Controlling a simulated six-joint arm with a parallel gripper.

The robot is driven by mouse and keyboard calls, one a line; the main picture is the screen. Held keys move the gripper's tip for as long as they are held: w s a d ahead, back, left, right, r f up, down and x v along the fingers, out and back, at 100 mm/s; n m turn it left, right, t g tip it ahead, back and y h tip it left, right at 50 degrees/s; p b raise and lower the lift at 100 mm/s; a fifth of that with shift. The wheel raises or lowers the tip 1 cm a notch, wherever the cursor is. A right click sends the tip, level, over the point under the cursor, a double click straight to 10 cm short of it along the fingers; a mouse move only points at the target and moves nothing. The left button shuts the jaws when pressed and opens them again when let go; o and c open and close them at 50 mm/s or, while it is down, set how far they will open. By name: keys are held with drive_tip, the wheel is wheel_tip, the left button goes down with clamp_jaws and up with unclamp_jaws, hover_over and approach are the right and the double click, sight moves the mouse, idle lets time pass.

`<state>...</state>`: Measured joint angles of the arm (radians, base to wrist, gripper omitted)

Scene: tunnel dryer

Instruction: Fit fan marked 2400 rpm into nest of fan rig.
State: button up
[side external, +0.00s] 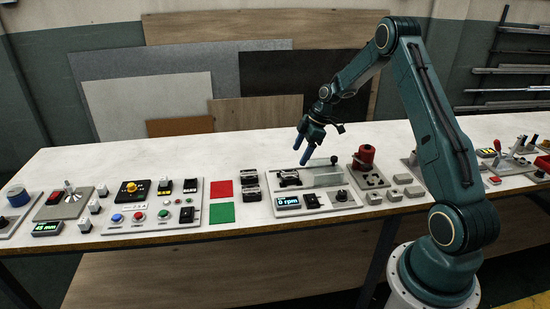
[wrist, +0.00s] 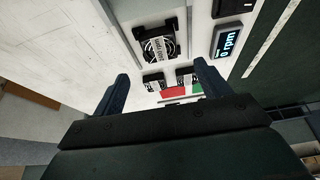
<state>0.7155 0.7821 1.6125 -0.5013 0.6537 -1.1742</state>
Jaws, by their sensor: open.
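The fan rig (side external: 318,205) is a light plate with a grey block and a display reading 0 rpm (side external: 288,201); the display also shows in the wrist view (wrist: 228,42). A black square fan (wrist: 157,45) with a pale label lies on the rig's left part, apparently at the nest; its label is too blurred to read. My gripper (side external: 303,150) is open and empty, above the rig's back side.
A red square (side external: 222,189) and a green square (side external: 222,213) lie left of the fans. A control panel (side external: 150,205) is further left. A red cylindrical device (side external: 366,157) and grey blocks (side external: 394,194) stand right of the rig. The bench behind is clear.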

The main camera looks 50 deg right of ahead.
drive_tip(key=shift+v, duration=1.8)
drive_tip(key=s+a+r+m+h, duration=0.15)
drive_tip(key=s+a+r, duration=0.25)
drive_tip(key=a+r, duration=0.5)
drive_tip(key=s+a+r+m+h, duration=0.1)
drive_tip(key=s+a+r+m, duration=0.25)
drive_tip(key=a+r, duration=0.55)
drive_tip(key=s+a+r+m+t, duration=0.1)
drive_tip(key=s+a, duration=0.3)
drive_tip(key=s, duration=0.5)
drive_tip(key=s+a+r+m+t, duration=0.1)
drive_tip(key=s+a+m, duration=0.2)
drive_tip(key=s, duration=0.7)
drive_tip(key=shift+s+a+h, duration=0.2)
drive_tip(key=shift+a+h, duration=0.15)
drive_tip(key=shift+a, duration=0.5)
